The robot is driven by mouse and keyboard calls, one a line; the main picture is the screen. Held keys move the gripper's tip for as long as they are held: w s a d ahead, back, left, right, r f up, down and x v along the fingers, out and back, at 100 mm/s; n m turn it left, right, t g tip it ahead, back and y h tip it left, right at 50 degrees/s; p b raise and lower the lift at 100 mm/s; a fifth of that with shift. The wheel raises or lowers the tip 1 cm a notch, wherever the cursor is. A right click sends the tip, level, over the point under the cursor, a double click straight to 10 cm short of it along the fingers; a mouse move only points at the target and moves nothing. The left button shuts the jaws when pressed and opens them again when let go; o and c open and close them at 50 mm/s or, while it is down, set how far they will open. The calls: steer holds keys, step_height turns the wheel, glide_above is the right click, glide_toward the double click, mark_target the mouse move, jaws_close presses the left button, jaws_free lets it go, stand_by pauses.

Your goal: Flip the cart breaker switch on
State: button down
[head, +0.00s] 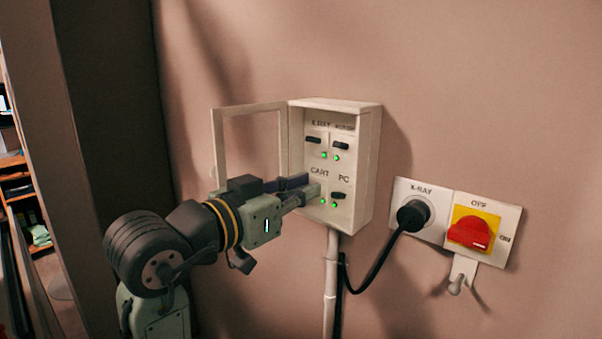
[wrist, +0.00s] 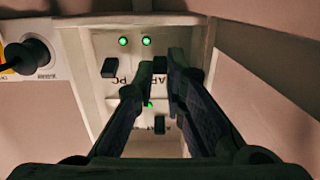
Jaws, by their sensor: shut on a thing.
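The white breaker box (head: 361,185) is on the wall with its door (head: 218,150) swung open to the left. My gripper (head: 312,190) reaches into the box from the left at the CART position, below the CART label. In the wrist view, my gripper (wrist: 161,66) is shut on the dark cart breaker switch (wrist: 160,64). The head view hides that switch behind the fingers. A green light (head: 322,200) glows below the cart position; it also shows in the wrist view (wrist: 147,41).
The PC switch (head: 338,195) is close to the right of my fingers. The X-RAY switch (head: 313,139) and another switch (head: 341,146) are above, with green lights. A black plug (head: 413,215) and a red rotary switch (head: 468,232) are to the right.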

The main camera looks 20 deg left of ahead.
steer(key=shift+r+g+y+p, duration=0.5)
steer(key=shift+g+p, duration=0.5)
steer(key=shift+p, duration=0.5)
steer(key=shift+w+r, duration=0.1)
steer(key=shift+p, duration=0.3)
steer(key=c, duration=1.9)
jaws_free()
steer(key=v, duration=1.2)
steer(key=shift+w+r, duration=0.1)
steer(key=shift+r, duration=0.05)
